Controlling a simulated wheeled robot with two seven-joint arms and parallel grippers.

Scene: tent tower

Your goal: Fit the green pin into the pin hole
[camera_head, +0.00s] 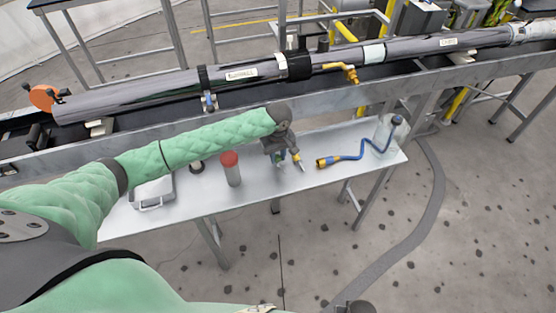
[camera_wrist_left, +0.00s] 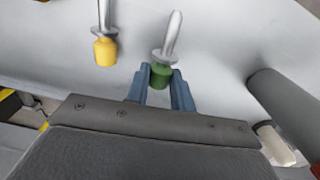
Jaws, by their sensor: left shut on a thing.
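The green pin (camera_wrist_left: 161,75) has a green grip, a grey collar and a pale shaft that points up and away in the left wrist view. My left gripper (camera_wrist_left: 160,88) has its blue fingers closed on either side of the green grip. In the head view this gripper (camera_head: 281,160) is low over the right half of the white table, and the pin is hard to make out there. I cannot tell whether the pin touches the table. A yellow pin (camera_wrist_left: 105,50) lies beside it, to the left in the wrist view. I cannot make out the pin hole.
The white table (camera_head: 265,185) also carries a red-capped bottle (camera_head: 231,168), a grey tray (camera_head: 152,192), a blue hose with a yellow end (camera_head: 347,157) and a clear container (camera_head: 386,133). Behind it, a long dark tube (camera_head: 150,90) with clamps lies along a metal rail.

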